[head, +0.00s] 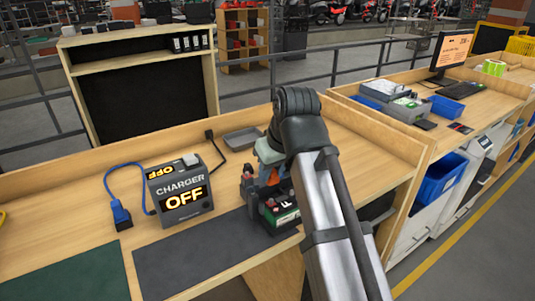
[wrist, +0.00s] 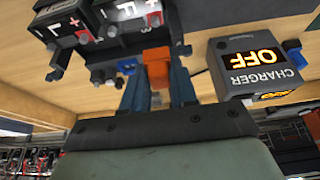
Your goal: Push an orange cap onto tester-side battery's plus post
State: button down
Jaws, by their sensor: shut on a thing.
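My gripper (wrist: 158,86) has blue fingers and is shut on an orange cap (wrist: 157,72). In the wrist view dark batteries (wrist: 88,28) with plus marks and red parts fill the upper left, just beyond the cap. The cap looks apart from the red parts, though depth is hard to judge. In the head view a battery (head: 281,217) with a green-and-white label stands partly behind my arm. I cannot tell which battery is the tester-side one.
A grey charger (head: 180,188) reading OFF stands left of the batteries, with a blue-cabled plug (head: 121,214) beside it. A grey tray (head: 241,140) lies behind. Dark mats (head: 205,258) cover the bench front. A raised wooden edge runs along the back.

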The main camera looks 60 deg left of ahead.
aim_at(271, 199)
jog(key=shift+f, duration=2.35)
jog(key=shift+f, duration=1.15)
jog(key=c, duration=0.8)
grip_release()
jog(key=shift+r, duration=0.1)
jog(key=v, duration=1.3)
jog(key=shift+d+r, duration=0.25)
jog(key=shift+r, duration=0.05)
